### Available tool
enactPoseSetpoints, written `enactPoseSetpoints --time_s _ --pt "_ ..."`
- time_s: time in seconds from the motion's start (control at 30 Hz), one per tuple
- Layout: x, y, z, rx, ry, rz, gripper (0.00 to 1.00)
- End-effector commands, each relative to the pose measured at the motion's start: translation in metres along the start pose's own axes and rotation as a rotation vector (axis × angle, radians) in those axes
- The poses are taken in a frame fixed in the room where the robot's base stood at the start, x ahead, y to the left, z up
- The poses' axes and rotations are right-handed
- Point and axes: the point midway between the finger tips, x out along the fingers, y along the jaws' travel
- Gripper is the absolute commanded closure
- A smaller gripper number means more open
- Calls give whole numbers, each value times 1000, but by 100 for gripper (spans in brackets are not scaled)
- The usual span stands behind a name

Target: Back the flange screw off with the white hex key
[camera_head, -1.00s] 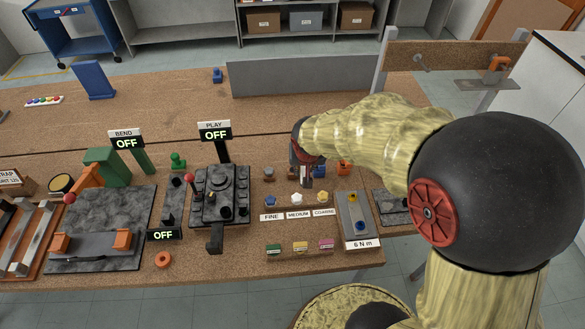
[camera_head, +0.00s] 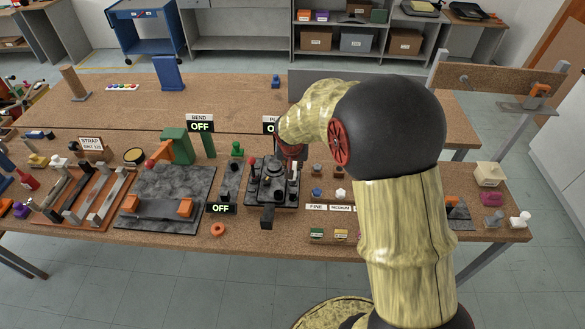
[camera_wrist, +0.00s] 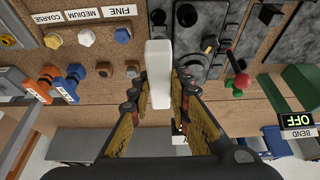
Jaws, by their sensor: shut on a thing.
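My gripper (camera_wrist: 160,82) is shut on a white bar, which I take to be the white hex key (camera_wrist: 160,60). Its far end points toward the black fixture (camera_wrist: 203,52), and I cannot tell whether it touches. In the head view my gripper (camera_head: 291,151) is mostly hidden behind my arm, just above the back right of the black fixture (camera_head: 268,202). The fixture has several round posts and a red-knobbed lever (camera_wrist: 241,65). I cannot pick out the flange screw; the fixture is partly covered by the fingers and the white bar.
Blue, white and yellow hex knobs (camera_wrist: 86,38) stand by FINE, MEDIUM and COARSE labels. Orange pieces (camera_wrist: 48,85) lie near them. The BEND sign (camera_head: 200,123) reads OFF, beside a green press (camera_head: 176,146).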

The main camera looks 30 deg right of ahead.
Motion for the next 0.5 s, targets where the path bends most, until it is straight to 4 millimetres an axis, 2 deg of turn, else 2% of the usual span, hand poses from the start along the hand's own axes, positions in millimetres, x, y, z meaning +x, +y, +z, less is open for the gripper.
enactPoseSetpoints --time_s 0.4,0.5 --pt "1 -1 0 1 2 -1 100" --pt "6 0 3 1 1 -1 100"
